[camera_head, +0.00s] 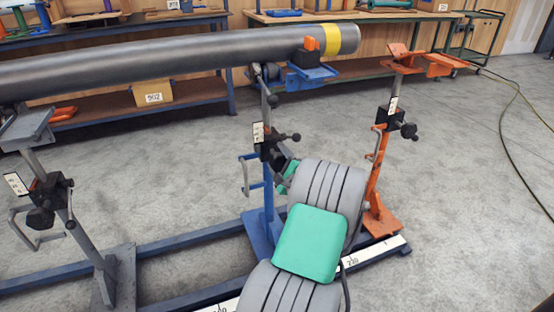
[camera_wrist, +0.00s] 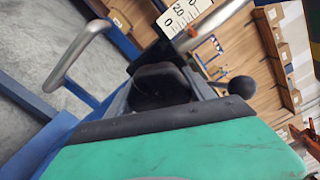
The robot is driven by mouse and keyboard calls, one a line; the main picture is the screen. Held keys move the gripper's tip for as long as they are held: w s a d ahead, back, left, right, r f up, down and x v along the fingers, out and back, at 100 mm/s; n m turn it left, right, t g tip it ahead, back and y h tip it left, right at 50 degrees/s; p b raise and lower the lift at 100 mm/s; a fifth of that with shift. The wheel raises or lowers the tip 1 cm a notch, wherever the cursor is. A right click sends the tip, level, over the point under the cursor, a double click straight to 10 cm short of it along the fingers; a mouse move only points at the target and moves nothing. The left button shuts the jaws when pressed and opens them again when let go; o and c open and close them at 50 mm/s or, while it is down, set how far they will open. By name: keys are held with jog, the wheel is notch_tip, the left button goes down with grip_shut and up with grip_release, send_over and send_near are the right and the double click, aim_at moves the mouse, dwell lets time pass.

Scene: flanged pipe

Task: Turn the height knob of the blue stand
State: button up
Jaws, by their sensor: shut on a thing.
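The blue stand (camera_head: 260,232) stands in the middle of the head view, with a blue cradle (camera_head: 316,74) under the right end of the grey pipe (camera_head: 170,62). A black clamp block with a height knob sits partway up its post, beside a white scale (camera_head: 258,133). My gripper (camera_head: 287,167) reaches this clamp from the front right, and its body covers part of the post and base. In the wrist view, the dark knob (camera_wrist: 160,86) lies between the fingers of my gripper (camera_wrist: 162,97), which is shut on it. The contact itself is partly hidden.
An orange stand (camera_head: 378,180) stands close to the right of my arm. A grey stand (camera_head: 100,262) is at the left. Blue floor rails (camera_head: 180,242) run below. Workbenches (camera_head: 180,22) line the back; the floor at right is open except for a cable (camera_head: 516,92).

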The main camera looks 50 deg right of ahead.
aim_at(282, 164)
jog(key=shift+w+a+r, duration=0.1)
jog(key=o, duration=1.2)
jog(key=shift+w, duration=0.1)
jog(key=shift+o, duration=0.8)
jog(key=shift+s, duration=0.2)
jog(key=p+v, duration=0.1)
jog(key=v, duration=0.6)
jog(key=shift+s+a+p, duration=0.1)
jog(key=shift+s+p, duration=0.25)
jog(key=shift+p, duration=0.05)
